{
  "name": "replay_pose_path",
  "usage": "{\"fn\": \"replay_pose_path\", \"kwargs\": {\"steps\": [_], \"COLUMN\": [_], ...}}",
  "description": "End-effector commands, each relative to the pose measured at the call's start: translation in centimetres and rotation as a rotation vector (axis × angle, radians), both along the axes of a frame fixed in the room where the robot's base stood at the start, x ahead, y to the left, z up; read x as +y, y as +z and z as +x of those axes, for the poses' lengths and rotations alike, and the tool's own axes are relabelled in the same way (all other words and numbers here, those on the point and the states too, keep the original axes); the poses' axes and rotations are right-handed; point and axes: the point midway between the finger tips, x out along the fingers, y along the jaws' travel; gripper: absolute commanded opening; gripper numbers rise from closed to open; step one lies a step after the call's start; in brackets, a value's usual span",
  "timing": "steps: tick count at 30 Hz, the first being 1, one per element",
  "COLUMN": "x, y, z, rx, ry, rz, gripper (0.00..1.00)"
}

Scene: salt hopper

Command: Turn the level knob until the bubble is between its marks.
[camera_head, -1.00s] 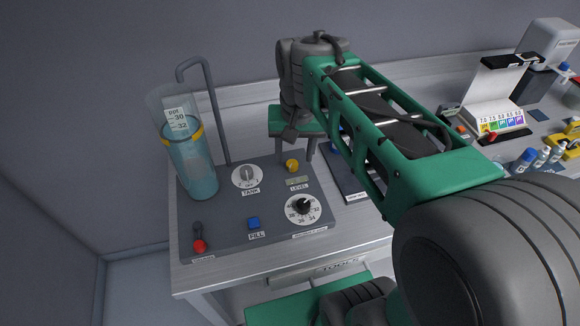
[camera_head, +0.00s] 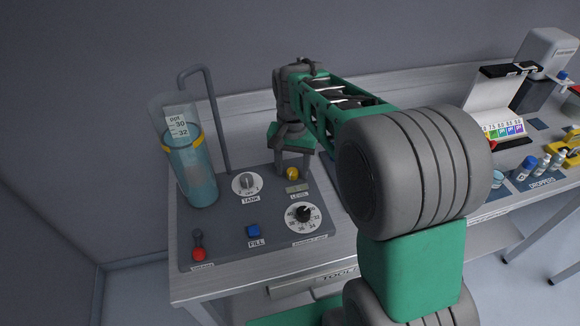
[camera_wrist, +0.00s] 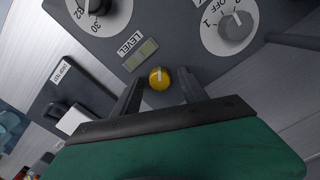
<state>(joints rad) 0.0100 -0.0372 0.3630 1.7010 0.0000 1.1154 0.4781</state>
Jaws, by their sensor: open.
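The yellow level knob (camera_head: 292,173) stands on the grey control panel (camera_head: 215,225), just behind the small level window (camera_head: 297,188) and its LEVEL label. In the wrist view the yellow knob (camera_wrist: 159,76) with a pale pointer line lies between the tips of my gripper (camera_wrist: 160,84). My gripper (camera_head: 292,170) is open, pointing down, its fingers on either side of the knob with gaps visible. The level window (camera_wrist: 141,54) shows greenish in the wrist view; the bubble and its marks are too small to tell.
A clear cylinder (camera_head: 192,170) with a yellow ring stands at the left. Bottles (camera_head: 525,166) stand far right.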

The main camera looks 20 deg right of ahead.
Motion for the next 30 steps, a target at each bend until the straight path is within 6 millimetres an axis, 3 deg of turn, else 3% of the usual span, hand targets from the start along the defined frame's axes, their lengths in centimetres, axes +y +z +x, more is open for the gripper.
{"fn": "replay_pose_path", "kwargs": {"steps": [19, 26, 30], "x": [-0.06, -0.06, -0.07], "y": [0.06, 0.08, 0.12], "z": [0.0, 0.01, 0.01], "rx": [-0.001, -0.001, 0.0], "ry": [-0.001, -0.006, -0.109], "rz": [0.0, 0.0, 0.0], "gripper": [0.01, 0.0, 0.0]}}
